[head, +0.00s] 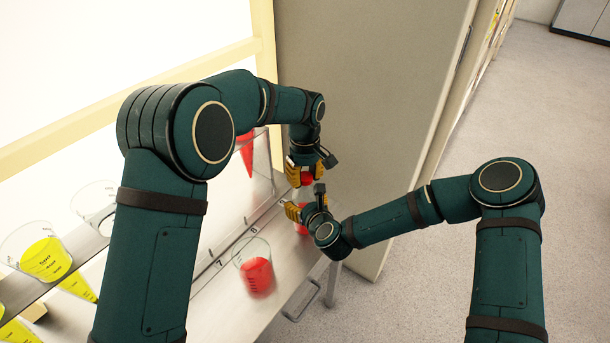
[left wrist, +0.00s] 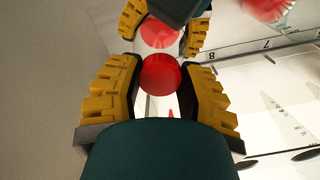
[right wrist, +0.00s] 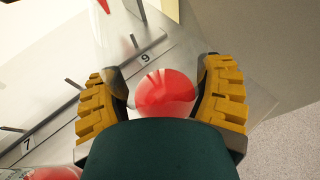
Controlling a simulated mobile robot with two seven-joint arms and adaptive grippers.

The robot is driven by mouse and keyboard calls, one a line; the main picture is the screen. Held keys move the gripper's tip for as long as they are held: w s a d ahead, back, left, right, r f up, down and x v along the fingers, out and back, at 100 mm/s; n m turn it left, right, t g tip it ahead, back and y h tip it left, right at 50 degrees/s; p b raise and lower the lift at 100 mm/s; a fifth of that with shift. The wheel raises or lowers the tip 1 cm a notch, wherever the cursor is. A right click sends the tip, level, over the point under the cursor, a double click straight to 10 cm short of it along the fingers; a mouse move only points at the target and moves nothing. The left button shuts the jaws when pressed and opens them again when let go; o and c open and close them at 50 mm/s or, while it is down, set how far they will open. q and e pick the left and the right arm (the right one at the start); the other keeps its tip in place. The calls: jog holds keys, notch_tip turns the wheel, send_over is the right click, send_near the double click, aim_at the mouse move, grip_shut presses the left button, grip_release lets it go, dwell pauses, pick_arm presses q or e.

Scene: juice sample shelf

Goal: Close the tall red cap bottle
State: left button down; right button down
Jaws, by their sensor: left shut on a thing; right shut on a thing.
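In the head view, my left gripper (head: 305,168) points down near the far end of the shelf, shut on a round red cap (head: 307,180). The cap (left wrist: 161,75) also sits between the yellow fingers in the left wrist view. My right gripper (head: 298,212) is just below it, shut on a clear bottle with red contents (head: 301,228), mostly hidden by the gripper. The bottle (right wrist: 163,92) shows between the fingers in the right wrist view. The cap appears above the bottle; the bottle's mouth is hidden, so I cannot tell whether they touch.
A clear beaker of red liquid (head: 257,275) stands on the metal shelf (head: 225,308), nearer than the grippers. Yellow-filled vessels (head: 45,258) stand at left. A red cone (head: 246,152) is behind my left arm. A grey panel (head: 370,90) rises beyond; floor at right is clear.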

pick_arm(q)
jog(key=m, duration=0.6)
jog(key=shift+m, duration=0.4)
jog(key=m, duration=0.7)
jog(key=c, duration=0.5)
grip_release()
jog(key=shift+c, duration=0.2)
jog(key=shift+s+d, duration=0.1)
jog(key=shift+d, duration=0.05)
jog(key=shift+r, duration=0.25)
notch_tip(320, 180, up, 11)
jog(key=shift+w+a+r, duration=0.2)
jog(key=shift+w+a, duration=0.05)
